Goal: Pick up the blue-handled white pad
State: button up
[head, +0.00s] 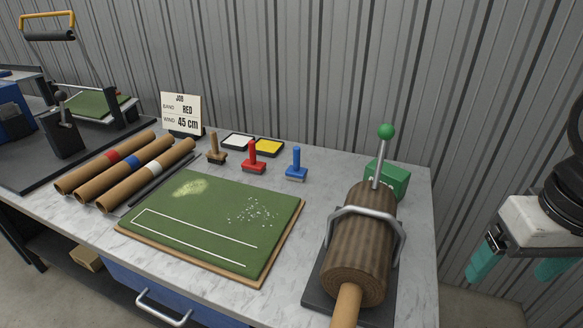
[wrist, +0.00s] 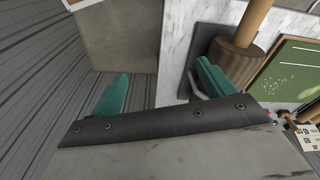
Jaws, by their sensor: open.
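The blue-handled tool (head: 296,163) stands upright on the marble worktop near the back, right of a red-handled tool (head: 254,157) and a wooden-handled one (head: 216,148). Its base looks blue with a pale lower edge; I cannot make out a white pad under it. My gripper (head: 517,272) hangs at the far right of the head view, off the worktop's right edge and well apart from the tool. Its teal fingers are spread and empty, also in the wrist view (wrist: 160,88). The blue-handled tool is not clear in the wrist view.
A brown roll (head: 358,245) under a metal clamp and a green-knobbed lever (head: 386,132) stand between my gripper and the tools. A green turf board (head: 215,225) lies in front of the tools. Corrugated wall backs the worktop.

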aim_at(295, 172)
jog(key=k, duration=0.5)
jog(key=u, duration=2.65)
jog(key=i, duration=1.9)
jog(key=z, duration=2.95)
jog(key=i, duration=0.5)
jog(key=u, duration=0.1)
